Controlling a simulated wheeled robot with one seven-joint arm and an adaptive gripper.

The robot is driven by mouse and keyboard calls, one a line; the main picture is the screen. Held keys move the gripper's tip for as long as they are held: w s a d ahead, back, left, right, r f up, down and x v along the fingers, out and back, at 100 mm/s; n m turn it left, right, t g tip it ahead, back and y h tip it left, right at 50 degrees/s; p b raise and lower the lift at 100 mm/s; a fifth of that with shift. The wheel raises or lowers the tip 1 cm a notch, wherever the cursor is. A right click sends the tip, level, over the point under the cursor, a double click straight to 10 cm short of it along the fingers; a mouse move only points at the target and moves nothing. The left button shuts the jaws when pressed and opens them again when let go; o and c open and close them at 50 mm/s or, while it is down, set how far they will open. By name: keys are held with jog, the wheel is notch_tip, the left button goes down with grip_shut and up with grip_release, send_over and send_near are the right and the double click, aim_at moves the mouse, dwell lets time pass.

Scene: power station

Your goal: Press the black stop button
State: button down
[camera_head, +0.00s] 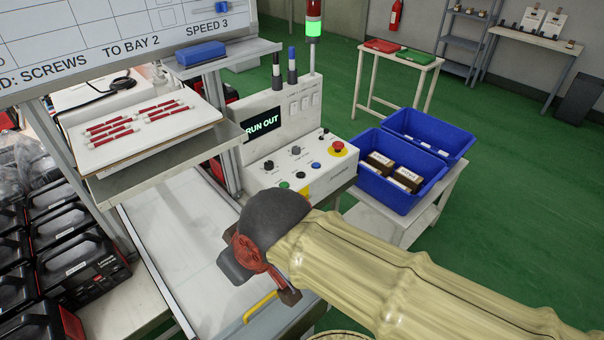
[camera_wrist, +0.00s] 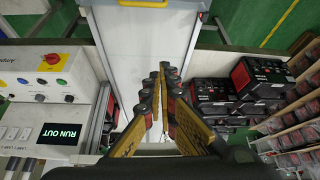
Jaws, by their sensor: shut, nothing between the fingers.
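The control panel (camera_head: 300,125) is a light box with a "RUN OUT" display and a sloped face of coloured buttons and dark knobs. It also shows at the left of the wrist view (camera_wrist: 28,116). A small dark control (camera_head: 303,190) sits beside a green button (camera_head: 284,185) near the panel's front edge; I cannot tell for sure whether it is the black stop button. My gripper (camera_head: 262,272) is in front of the panel, above the white conveyor surface, apart from the buttons. In the wrist view its fingers (camera_wrist: 166,72) are together and empty.
A red mushroom button (camera_head: 338,148) and a blue button (camera_head: 316,165) are on the same face. Blue bins (camera_head: 402,200) stand right of the panel. The white conveyor (camera_head: 180,225) is clear. A signal lamp glows green (camera_head: 313,28).

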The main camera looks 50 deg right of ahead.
jog(key=w+d+r+h+p, duration=0.3)
jog(key=w+d+r+p, duration=0.1)
jog(key=w+d, duration=0.65)
jog(key=n+t+h+p, duration=0.1)
jog(key=n+t+p, duration=0.25)
jog(key=p, duration=0.95)
send_over(299, 175)
notch_tip(299, 175, down, 9)
jog(key=shift+f+n+g, duration=0.15)
jog(key=shift+n+g, duration=0.1)
jog(key=shift+g, duration=0.1)
jog(key=shift+f+b, duration=0.1)
jog(key=shift+b, duration=0.25)
notch_tip(299, 175, down, 7)
jog(key=b, duration=0.7)
jog(key=shift+f+b, duration=0.1)
jog(key=shift+b, duration=0.2)
jog(key=shift+f+b, duration=0.55)
jog(key=shift+f, duration=0.15)
jog(key=shift+f, duration=0.15)
